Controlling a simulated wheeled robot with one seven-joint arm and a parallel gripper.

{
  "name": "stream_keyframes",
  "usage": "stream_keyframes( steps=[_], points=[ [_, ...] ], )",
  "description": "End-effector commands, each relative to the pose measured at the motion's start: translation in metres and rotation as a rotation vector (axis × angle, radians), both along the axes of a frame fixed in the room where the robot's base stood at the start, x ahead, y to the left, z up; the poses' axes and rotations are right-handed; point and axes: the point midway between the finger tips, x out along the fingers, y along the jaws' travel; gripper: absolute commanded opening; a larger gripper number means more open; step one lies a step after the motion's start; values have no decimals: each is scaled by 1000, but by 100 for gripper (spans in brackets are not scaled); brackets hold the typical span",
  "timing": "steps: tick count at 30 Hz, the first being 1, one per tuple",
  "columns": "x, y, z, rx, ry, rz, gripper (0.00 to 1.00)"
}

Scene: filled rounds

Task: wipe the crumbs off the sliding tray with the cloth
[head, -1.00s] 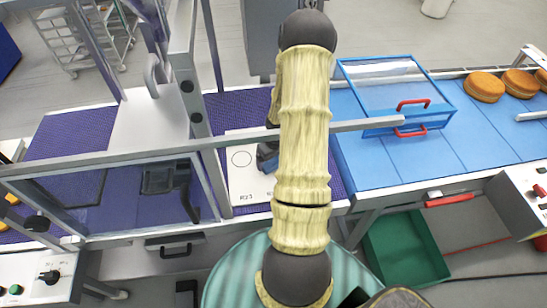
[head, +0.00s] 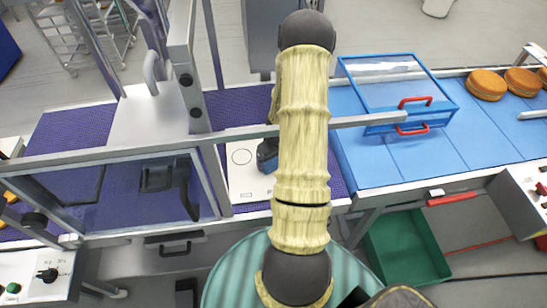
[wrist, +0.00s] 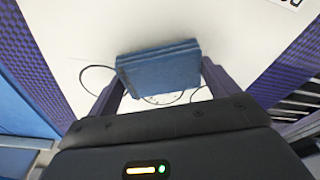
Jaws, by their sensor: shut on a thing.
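The sliding tray (head: 250,183) is a flat white plate with a thin ring drawn on it, lying between purple belt sections in the head view. It fills much of the wrist view (wrist: 85,35). My gripper (wrist: 160,82) is shut on the folded blue cloth (wrist: 160,68), which is held between both fingers over the tray, at or close to its surface. Thin ring lines and a few faint specks show beside and below the cloth; I cannot tell which are crumbs. In the head view my gripper (head: 267,155) is partly behind my arm, and the cloth is not clear.
A metal guard rail (head: 110,157) crosses in front of the tray. A blue conveyor (head: 380,160) with a clear, red-handled cover (head: 395,95) stands to the right, with round cakes (head: 487,84) on it. A green bin (head: 405,245) is below.

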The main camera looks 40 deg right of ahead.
Motion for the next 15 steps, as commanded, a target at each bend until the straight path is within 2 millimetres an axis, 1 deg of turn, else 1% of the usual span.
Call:
stream_keyframes(
  steps=[8, 11, 15],
  points=[
    [0, 0, -5, 0, 0, 0, 64],
    [1, 0, -4, 0, 0, 0, 64],
    [6, -3, -2, 0, 0, 1, 64]
  ],
)
